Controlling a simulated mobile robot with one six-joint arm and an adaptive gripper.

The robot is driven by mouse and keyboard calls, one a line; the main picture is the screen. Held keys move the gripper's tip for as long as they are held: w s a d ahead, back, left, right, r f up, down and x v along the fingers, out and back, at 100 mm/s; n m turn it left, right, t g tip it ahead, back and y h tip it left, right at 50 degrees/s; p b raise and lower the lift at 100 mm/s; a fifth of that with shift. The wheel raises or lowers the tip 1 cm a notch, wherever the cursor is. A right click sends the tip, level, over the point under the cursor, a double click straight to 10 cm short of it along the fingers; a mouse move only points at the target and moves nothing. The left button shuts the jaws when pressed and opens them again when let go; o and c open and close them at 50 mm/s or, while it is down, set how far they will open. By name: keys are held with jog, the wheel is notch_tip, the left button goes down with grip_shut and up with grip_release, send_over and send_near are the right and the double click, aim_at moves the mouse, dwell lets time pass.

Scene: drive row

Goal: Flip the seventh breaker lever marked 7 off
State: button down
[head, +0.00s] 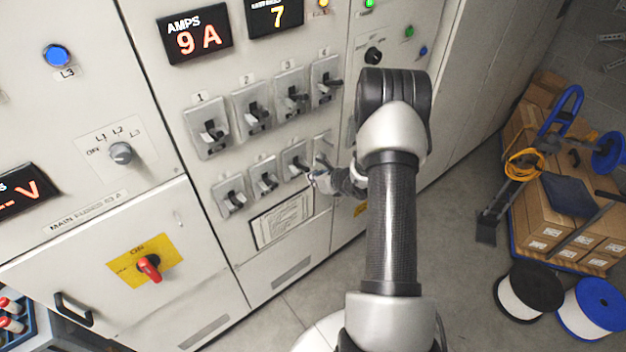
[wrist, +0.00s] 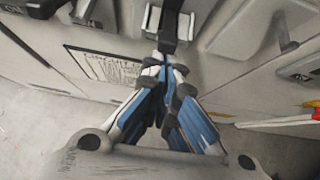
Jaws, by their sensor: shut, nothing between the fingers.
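The breakers sit in two rows on the grey cabinet. The upper row is marked 1 to 4; the lower-row marks are too small to read. The third breaker of the lower row (head: 294,158), the seventh in order, has a black lever sticking out. My gripper (head: 316,181) is just below the right end of the lower row and partly covers the fourth breaker there. In the wrist view my gripper (wrist: 170,55) is shut and empty. Its tips are close under a black lever (wrist: 171,22); I cannot tell that lever's number or whether they touch.
A printed sheet (head: 282,221) is fixed below the lower row. Displays above read 9 A (head: 195,36) and 7 (head: 277,16). A red rotary switch (head: 149,267) is at lower left.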

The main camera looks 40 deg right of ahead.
jog(key=shift+w+r, duration=0.1)
jog(key=shift+r, duration=0.75)
jog(key=shift+d, duration=0.1)
